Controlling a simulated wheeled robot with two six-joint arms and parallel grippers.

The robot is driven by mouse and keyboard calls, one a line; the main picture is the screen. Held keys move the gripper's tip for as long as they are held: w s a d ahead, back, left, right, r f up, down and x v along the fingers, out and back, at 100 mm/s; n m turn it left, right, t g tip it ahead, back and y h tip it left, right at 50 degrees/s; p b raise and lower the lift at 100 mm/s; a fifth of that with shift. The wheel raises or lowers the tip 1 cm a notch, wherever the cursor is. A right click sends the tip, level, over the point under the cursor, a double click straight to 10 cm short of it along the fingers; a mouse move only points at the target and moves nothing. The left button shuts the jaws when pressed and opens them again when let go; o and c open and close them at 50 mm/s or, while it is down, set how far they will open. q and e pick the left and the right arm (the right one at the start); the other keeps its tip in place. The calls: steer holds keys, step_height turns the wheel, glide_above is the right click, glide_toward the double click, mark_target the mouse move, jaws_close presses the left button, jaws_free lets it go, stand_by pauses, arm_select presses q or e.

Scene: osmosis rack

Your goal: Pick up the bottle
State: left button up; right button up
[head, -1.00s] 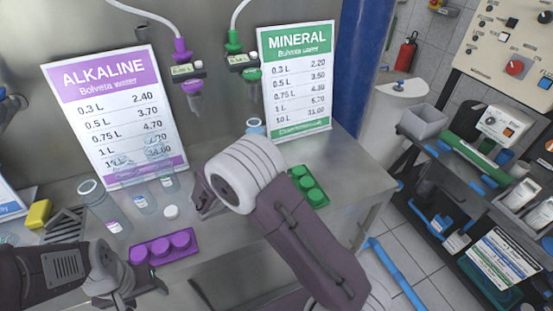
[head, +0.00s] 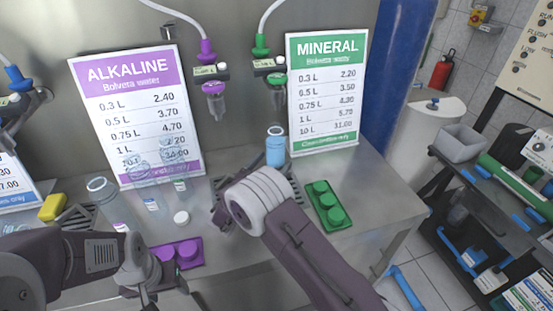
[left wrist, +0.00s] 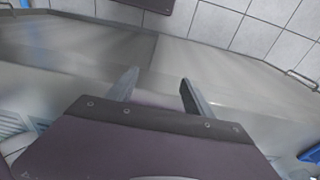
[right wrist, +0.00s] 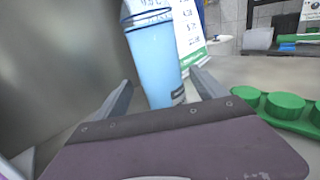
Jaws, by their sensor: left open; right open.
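A light-blue bottle (head: 275,148) stands upright on the counter in front of the green MINERAL sign in the head view. In the right wrist view the bottle (right wrist: 154,55) is large, just beyond and between the open fingers of my right gripper (right wrist: 163,92). It does not appear gripped, and its lower part is hidden by the gripper. In the head view my right gripper (head: 222,215) is in front of the bottle and to its left. My left gripper (left wrist: 158,88) is open and empty in the left wrist view, over the counter's front. Several clear bottles (head: 103,192) stand at the left.
A green cap tray (head: 328,205) lies right of my right arm. A purple cap tray (head: 178,255) and a loose white cap (head: 181,218) lie to the left. The ALKALINE sign (head: 137,115) stands behind. A yellow sponge (head: 54,207) is at far left.

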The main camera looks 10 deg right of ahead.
steer(key=x, duration=0.3)
steer(key=shift+w+d+r, duration=0.15)
steer(key=shift+d+r, duration=0.05)
steer(key=shift+d, duration=0.25)
steer(key=shift+w+d+f, duration=0.1)
steer(key=shift+w+d, duration=0.2)
steer(key=shift+w, duration=0.1)
steer(key=shift+a, duration=0.1)
steer(key=c, duration=0.7)
jaws_close()
